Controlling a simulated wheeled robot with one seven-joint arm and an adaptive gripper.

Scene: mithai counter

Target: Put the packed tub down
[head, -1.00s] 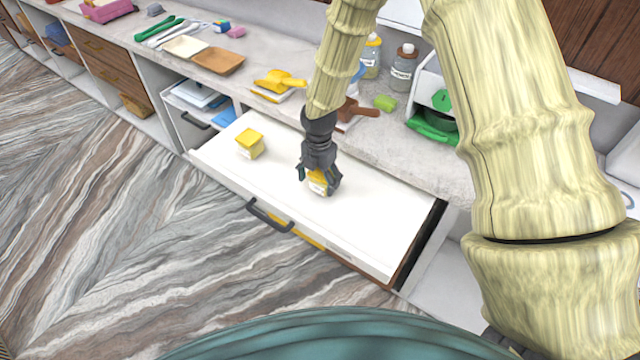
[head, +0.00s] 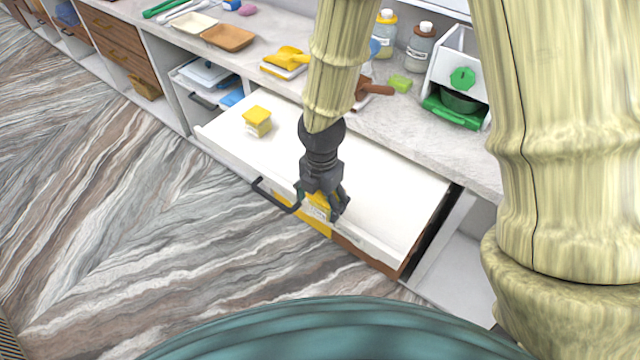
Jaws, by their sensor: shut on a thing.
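My gripper (head: 325,208) is shut on a small tub (head: 318,206) with a yellow lid and a pale label, partly hidden by the fingers. In the picture the held tub overlaps the front edge of the white pulled-out drawer (head: 390,195). I cannot tell its exact height or whether it touches the drawer. A second tub with a yellow lid (head: 257,122) stands upright in the back left part of the drawer.
A dark handle (head: 275,195) sticks out from the drawer front. The drawer's middle and right are bare. The striped floor in front is clear.

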